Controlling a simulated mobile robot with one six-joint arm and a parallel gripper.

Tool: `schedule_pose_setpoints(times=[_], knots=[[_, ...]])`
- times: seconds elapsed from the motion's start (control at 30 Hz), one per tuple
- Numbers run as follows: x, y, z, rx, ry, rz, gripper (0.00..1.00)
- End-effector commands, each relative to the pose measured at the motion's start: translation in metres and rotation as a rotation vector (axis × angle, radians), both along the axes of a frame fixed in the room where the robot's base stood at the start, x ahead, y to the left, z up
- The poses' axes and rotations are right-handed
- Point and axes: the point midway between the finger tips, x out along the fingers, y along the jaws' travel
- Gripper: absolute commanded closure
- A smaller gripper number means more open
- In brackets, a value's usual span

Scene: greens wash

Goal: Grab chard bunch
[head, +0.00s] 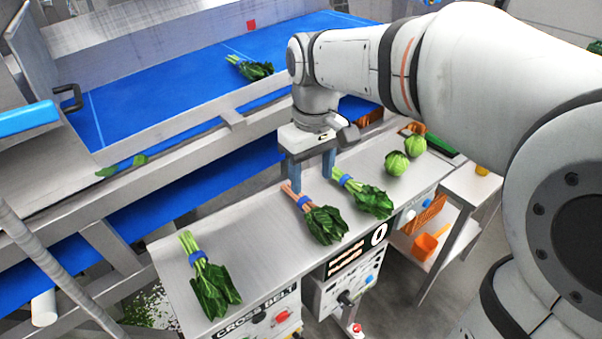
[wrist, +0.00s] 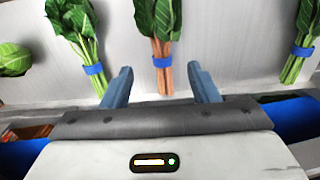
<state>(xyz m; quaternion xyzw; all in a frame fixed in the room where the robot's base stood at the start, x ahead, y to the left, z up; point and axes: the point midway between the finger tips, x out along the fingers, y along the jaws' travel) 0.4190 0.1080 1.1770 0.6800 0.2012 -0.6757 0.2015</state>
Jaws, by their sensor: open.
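Three leafy bunches with blue bands lie on the metal counter. The middle one is a chard bunch (head: 323,221) with pinkish-orange stems; it also shows in the wrist view (wrist: 160,40). A green-stemmed bunch (head: 367,196) lies to its right in the head view, and another green-stemmed bunch (head: 212,285) lies at the counter's left end. My gripper (head: 308,186) is open, its fingers pointing down at the stem end of the chard bunch. In the wrist view, the stems (wrist: 165,82) line up between the two blue fingertips (wrist: 160,80). Whether the fingers straddle them in height is unclear.
Two round green heads (head: 404,154) sit at the right of the counter (head: 262,243). Behind it runs a blue conveyor belt (head: 160,85) with a leafy bunch (head: 250,67) on it. Metal rails stand between belt and counter. Free counter lies between the left and middle bunches.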

Motion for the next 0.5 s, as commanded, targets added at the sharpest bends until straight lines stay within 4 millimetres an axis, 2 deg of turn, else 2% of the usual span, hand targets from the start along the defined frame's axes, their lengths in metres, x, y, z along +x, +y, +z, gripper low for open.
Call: schedule_pose_setpoints(times=[0.33,0.5], knots=[[0.002,0.004,-0.035,-0.003,0.01,0.015,0.45],[0.003,0.005,-0.061,-0.004,0.011,0.015,0.45]])
